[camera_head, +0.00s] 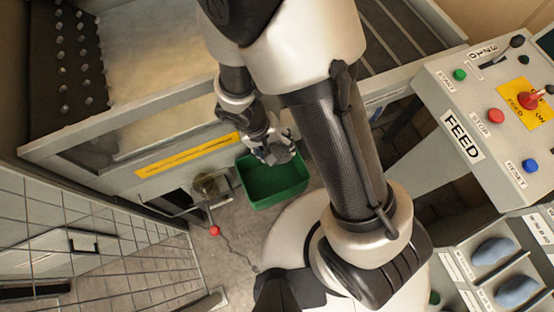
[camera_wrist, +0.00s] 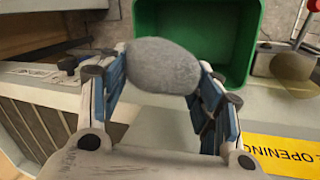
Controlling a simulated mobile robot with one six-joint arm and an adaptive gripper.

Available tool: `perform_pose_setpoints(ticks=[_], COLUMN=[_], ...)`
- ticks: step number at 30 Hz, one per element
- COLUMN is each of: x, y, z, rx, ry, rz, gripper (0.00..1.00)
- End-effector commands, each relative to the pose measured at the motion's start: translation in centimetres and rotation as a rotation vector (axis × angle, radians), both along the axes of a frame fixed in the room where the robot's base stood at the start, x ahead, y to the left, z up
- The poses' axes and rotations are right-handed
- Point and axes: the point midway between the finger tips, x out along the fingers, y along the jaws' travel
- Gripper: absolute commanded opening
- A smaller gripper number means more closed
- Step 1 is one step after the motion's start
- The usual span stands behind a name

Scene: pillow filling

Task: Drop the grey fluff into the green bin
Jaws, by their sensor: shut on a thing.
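The grey fluff (camera_wrist: 162,66) is an oval grey lump held between the two fingers of my gripper (camera_wrist: 160,75) in the wrist view. My gripper is shut on it. The green bin (camera_wrist: 238,50) lies beyond the fluff in the wrist view, with the fluff overlapping its near part in the picture. In the head view the green bin (camera_head: 275,196) stands on the floor beside the machine, and my gripper (camera_head: 279,157) shows over its far rim. The fluff is hard to tell apart from the gripper in the head view.
A machine with a yellow label (camera_head: 188,155) stands behind the bin. A red-knobbed lever (camera_head: 214,230) is left of the bin. A FEED control panel (camera_head: 495,115) is at the right, above trays with blue-grey lumps (camera_head: 493,252). A wire mesh fence (camera_head: 90,235) is at lower left.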

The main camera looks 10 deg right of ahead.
Motion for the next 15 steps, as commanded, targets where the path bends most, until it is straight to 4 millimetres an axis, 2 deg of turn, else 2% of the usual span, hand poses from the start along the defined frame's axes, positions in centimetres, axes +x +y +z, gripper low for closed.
perform_pose_setpoints(ticks=[15], x=[0.0], y=[0.0], z=[-5.3], rx=[-0.001], ry=[0.001], rz=[0.001], gripper=[0.39])
